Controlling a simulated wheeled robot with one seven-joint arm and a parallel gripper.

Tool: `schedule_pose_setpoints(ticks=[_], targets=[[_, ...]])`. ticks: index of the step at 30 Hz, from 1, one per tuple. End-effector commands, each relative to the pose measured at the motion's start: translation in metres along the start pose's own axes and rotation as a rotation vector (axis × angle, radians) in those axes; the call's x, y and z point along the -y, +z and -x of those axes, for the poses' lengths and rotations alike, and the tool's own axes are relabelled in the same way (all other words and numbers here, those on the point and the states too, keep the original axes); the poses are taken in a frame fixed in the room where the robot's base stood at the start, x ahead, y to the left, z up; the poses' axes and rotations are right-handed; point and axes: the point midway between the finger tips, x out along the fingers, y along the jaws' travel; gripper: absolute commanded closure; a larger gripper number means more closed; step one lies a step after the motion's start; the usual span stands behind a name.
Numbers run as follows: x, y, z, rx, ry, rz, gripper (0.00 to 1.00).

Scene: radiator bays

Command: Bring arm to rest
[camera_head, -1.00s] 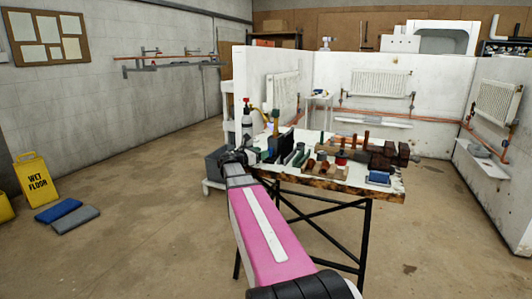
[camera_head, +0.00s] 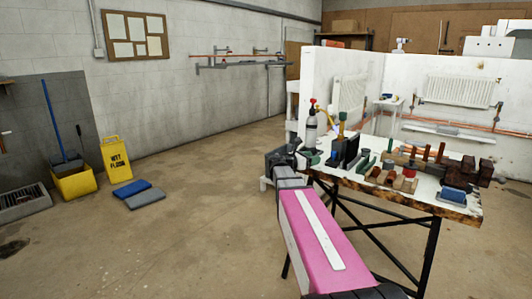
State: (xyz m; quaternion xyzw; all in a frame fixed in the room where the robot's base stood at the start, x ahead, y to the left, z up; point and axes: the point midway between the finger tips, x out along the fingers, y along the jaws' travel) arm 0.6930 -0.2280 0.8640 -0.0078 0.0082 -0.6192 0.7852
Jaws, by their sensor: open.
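My arm, with a pink link and a white stripe, reaches forward from the lower right of the head view. My gripper (camera_head: 305,157) is at its far end, by the left edge of the workbench (camera_head: 455,206). Its jaws are small and partly hidden by the wrist, and I see nothing held in them. The bench top carries a black-and-grey bottle (camera_head: 311,124) behind the gripper, wooden blocks, a red-topped piece and a blue block (camera_head: 453,194). I cannot tell whether the gripper touches anything on the bench.
White partition walls with radiators (camera_head: 458,91) stand behind the bench. A yellow wet floor sign (camera_head: 116,158), a yellow mop bucket (camera_head: 76,183), and blue (camera_head: 139,187) and grey (camera_head: 145,198) pads are on the floor at left. The floor between them and the bench is clear.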

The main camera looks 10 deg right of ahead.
Motion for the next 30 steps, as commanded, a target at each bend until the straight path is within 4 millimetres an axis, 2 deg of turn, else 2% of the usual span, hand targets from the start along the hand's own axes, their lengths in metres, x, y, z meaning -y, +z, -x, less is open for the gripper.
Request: schedule_pose_setpoints(ticks=[2,5,11,15,21,25,30], targets=[[0.003,-0.007,0.002,-0.023,0.0,-0.024,0.44],[0.011,-0.028,0.009,-0.101,-0.005,-0.111,0.44],[0.041,-0.107,0.043,-0.395,-0.088,-0.438,0.44],[0.066,-0.166,0.082,-0.623,-0.235,-0.697,0.44],[0.101,-0.234,0.149,-0.896,-0.565,-1.03,0.44],[0.123,-0.266,0.197,-1.02,-0.842,-1.205,0.44],[0.143,-0.288,0.245,-1.094,-1.171,-1.344,0.44]])
